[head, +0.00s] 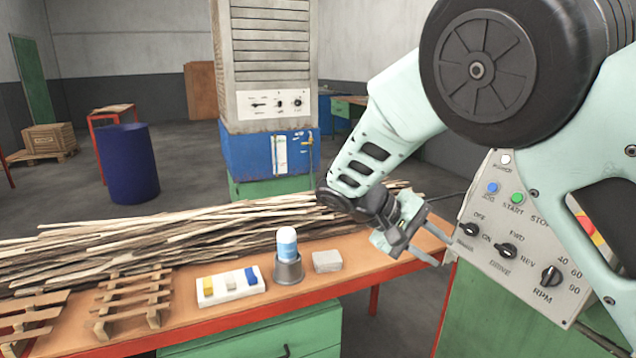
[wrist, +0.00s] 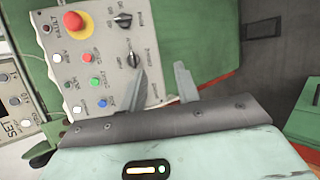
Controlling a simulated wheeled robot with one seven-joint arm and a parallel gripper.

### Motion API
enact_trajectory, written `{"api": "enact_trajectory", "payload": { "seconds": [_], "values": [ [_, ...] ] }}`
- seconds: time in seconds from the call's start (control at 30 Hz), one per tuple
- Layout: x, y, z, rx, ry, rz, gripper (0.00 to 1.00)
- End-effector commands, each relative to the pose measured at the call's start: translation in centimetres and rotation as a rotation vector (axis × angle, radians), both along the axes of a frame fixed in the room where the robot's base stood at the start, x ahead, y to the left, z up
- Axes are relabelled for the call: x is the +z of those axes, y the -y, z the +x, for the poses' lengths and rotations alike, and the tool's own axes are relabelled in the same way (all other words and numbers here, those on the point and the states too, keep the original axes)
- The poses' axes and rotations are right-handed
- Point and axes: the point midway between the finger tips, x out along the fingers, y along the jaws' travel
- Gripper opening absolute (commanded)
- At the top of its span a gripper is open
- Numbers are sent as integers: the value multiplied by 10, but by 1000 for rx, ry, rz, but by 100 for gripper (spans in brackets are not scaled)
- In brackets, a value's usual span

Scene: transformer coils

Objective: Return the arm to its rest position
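My gripper (head: 434,242) is held out above the right end of the orange workbench (head: 225,306), beside the control panel (head: 528,240). Its two fingers stand apart with nothing between them. The wrist view also shows the open gripper (wrist: 165,84), with the panel (wrist: 120,55) and its red stop button (wrist: 76,22) beyond the fingers. My arm is bent and fills the upper right of the head view, covering part of the panel.
On the bench are a blue-and-white cylinder (head: 287,241) in a grey cup (head: 288,270), a grey block (head: 326,261), a white tray (head: 231,299) with coloured pieces, wooden racks (head: 130,298) and a long pile of strips (head: 150,240). A blue barrel (head: 127,165) stands behind.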

Motion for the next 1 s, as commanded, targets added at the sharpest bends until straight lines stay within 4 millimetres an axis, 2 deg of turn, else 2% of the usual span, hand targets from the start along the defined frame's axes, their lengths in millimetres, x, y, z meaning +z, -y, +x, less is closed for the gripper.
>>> {"api": "enact_trajectory", "payload": {
  "seconds": [0.07, 0.2, 0.4, 0.5, 0.6, 0.7, 1.0],
  "values": [
    [1, -10, -33, 31, -72, 192, 32],
    [2, -43, -98, 121, -159, 510, 32],
    [24, -83, -193, 274, -180, 839, 32],
    [32, -91, -230, 344, -160, 934, 32],
    [34, -94, -256, 394, -137, 985, 32],
    [34, -94, -270, 425, -118, 1009, 32],
    [33, -94, -277, 441, -110, 1018, 32]
  ]
}}
